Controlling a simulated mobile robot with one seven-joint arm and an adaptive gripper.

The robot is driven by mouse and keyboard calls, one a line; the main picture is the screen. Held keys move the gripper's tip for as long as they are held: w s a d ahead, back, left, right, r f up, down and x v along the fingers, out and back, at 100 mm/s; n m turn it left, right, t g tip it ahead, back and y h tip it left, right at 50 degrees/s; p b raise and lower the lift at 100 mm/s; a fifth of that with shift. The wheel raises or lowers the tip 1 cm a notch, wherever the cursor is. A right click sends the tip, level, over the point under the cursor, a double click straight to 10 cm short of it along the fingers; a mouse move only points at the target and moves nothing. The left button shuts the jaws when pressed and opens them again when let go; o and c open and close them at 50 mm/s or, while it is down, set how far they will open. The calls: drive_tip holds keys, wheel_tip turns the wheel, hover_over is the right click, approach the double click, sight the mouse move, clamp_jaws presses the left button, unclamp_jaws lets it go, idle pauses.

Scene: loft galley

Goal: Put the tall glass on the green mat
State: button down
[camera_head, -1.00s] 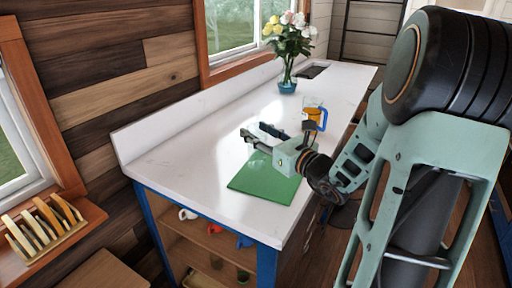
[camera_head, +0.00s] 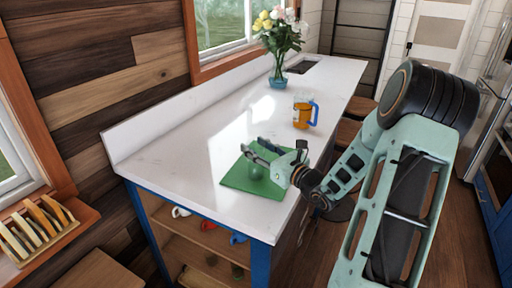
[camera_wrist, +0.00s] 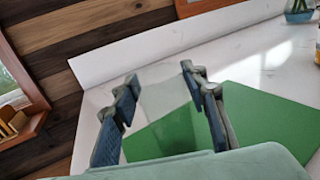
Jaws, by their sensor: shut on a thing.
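The green mat (camera_head: 237,179) lies flat on the white counter near its front end; it also shows in the wrist view (camera_wrist: 268,118). My gripper (camera_head: 256,147) is over the mat, its fingers pointing to the left and back. It is shut on the tall glass (camera_head: 256,172), which is clear and hard to see. The glass looks upright, with its lower part seen against the mat. I cannot tell whether its base touches the mat. In the wrist view the glass (camera_wrist: 163,98) shows faintly between the two fingers.
An orange mug with a blue handle (camera_head: 303,114) stands farther back on the white counter (camera_head: 190,150). A blue vase of flowers (camera_head: 277,78) stands behind it near the window. The counter left of the mat is clear. Cups sit on the shelf below.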

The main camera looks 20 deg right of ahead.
drive_tip(key=shift+f, duration=0.1)
drive_tip(key=c, duration=1.2)
unclamp_jaws()
drive_tip(key=shift+o, duration=0.2)
drive_tip(key=shift+r, duration=0.25)
drive_tip(key=b+v, duration=0.1)
drive_tip(key=v, duration=1.1)
drive_tip(key=shift+b, duration=0.4)
drive_tip(key=shift+f, duration=0.15)
